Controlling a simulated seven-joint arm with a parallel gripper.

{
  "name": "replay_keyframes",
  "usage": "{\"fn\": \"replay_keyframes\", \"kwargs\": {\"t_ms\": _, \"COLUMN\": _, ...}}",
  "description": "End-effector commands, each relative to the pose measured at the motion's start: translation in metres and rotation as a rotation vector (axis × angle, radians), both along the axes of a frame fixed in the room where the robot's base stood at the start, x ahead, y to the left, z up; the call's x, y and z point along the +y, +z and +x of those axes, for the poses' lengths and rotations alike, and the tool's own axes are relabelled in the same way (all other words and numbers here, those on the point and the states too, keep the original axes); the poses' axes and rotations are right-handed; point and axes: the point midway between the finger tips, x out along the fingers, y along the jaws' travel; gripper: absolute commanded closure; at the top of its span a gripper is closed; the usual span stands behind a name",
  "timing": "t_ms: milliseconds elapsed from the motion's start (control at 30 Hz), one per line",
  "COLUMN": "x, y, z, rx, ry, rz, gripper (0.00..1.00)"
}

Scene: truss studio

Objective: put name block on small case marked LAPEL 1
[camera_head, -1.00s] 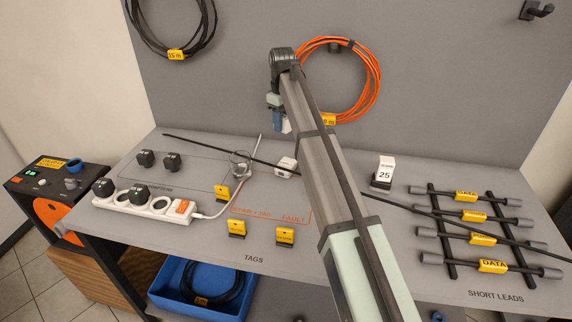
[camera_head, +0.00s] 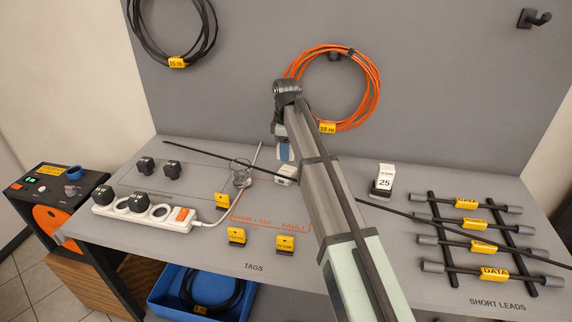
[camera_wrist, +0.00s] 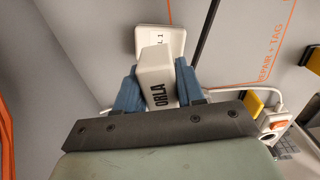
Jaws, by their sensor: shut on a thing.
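My gripper (camera_wrist: 158,86), with blue fingers, is shut on a white name block (camera_wrist: 157,72) lettered ORLA. The small white case (camera_wrist: 162,38), with its label partly hidden so that "L 1" shows, is just beyond the block in the wrist view. In the camera_head view the case (camera_head: 287,174) stands on the bench, and my gripper (camera_head: 284,152) is just above it. The block overlaps the case in the wrist view; I cannot tell whether they touch.
A thin black rod (camera_head: 210,154) runs across the bench close to the case. A power strip (camera_head: 142,216), yellow tags (camera_head: 236,236) and a grey cable loop (camera_head: 240,176) lie to the left. A white block marked 25 (camera_head: 385,180) stands to the right.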

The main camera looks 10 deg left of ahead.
Motion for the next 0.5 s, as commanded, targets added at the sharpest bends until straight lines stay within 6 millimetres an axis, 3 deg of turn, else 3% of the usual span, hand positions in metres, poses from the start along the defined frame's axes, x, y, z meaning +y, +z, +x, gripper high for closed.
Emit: {"fn": "replay_keyframes", "kwargs": {"t_ms": 500, "x": 0.0, "y": -0.053, "z": 0.0, "rx": 0.0, "ry": -0.002, "rz": 0.0, "gripper": 0.92}}
